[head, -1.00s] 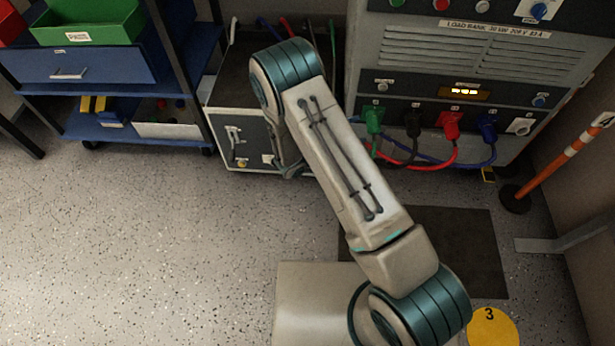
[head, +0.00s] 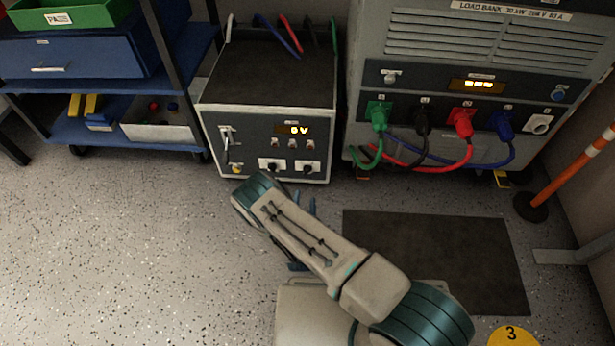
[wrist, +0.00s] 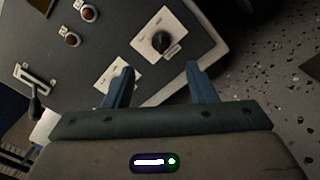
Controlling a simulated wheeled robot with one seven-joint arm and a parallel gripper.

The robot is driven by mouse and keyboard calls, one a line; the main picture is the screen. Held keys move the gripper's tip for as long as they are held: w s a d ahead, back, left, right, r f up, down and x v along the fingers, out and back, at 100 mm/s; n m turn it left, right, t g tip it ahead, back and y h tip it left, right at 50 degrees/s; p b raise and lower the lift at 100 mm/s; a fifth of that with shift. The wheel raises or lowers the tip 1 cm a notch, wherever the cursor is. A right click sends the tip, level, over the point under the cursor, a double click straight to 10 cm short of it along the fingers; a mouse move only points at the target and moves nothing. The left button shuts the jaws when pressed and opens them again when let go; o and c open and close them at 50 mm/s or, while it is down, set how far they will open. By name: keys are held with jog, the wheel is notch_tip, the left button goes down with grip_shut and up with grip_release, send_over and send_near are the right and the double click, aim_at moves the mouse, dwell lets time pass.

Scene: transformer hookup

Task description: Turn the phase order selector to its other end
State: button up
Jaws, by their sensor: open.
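The grey transformer box (head: 265,95) stands on the floor in the head view. Its dark front panel carries two dark rotary knobs on white plates, a left one (head: 270,165) and a right one (head: 308,168). The labels are too small to read, so I cannot tell which is the phase order selector. In the wrist view, one black knob (wrist: 162,42) lies beyond the gap between my fingertips, untouched. Another white plate (wrist: 108,78) is partly hidden by the left finger. My gripper (wrist: 160,78) is open and empty, facing the panel; the arm largely hides it in the head view.
The panel also has a lever (head: 227,148), small switches (head: 292,143) and a lit display (head: 297,129). The load bank (head: 455,80) with coloured plugs and hanging cables stands right. A blue shelf cart (head: 85,95) is left. Open speckled floor (head: 120,250) lies in front.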

aim_at(307, 170)
jog(key=w+b, duration=0.4)
jog(key=w, duration=0.7)
jog(key=shift+w+d, duration=0.2)
jog(key=c, duration=1)
